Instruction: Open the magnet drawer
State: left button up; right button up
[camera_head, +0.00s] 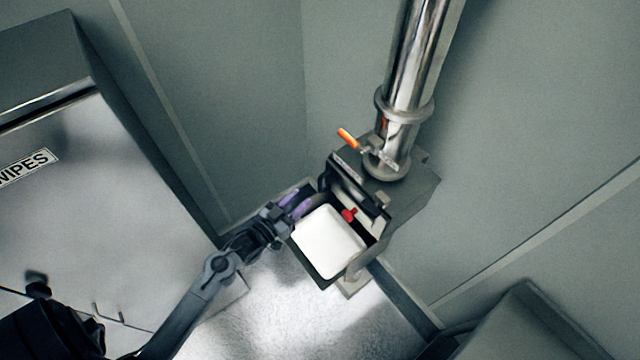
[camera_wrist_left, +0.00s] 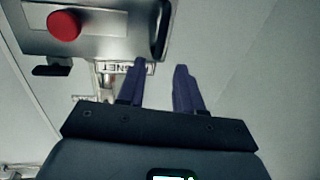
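The sifter's dark metal housing (camera_head: 412,190) stands at the foot of a steel pipe. A red knob (camera_head: 349,214) sits on its front side, above a white square surface (camera_head: 330,242). In the left wrist view the red knob (camera_wrist_left: 64,25) is on a grey metal panel (camera_wrist_left: 110,40), at upper left. A partly hidden label ending in "NET" (camera_wrist_left: 136,68) shows upside down behind a fingertip. My left gripper (camera_head: 303,204) is left of the knob, apart from it. In the wrist view its purple fingers (camera_wrist_left: 160,75) are parted with nothing between them. My right gripper is out of view.
The steel pipe (camera_head: 415,60) rises above the housing, with an orange handle (camera_head: 347,137) near its base. A metal cabinet (camera_head: 90,200) labelled "WIPES" stands at left. Grey walls enclose the corner. The pale floor (camera_head: 280,320) shows below.

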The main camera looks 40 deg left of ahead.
aim_at(320, 181)
pick_arm(q)
jog(key=w, duration=0.6)
jog(key=w+p, duration=0.1)
jog(key=w, duration=0.2)
jog(key=shift+w+d+r, duration=0.1)
jog(key=shift+w+d, duration=0.2)
jog(key=shift+c, duration=0.4)
grip_shut()
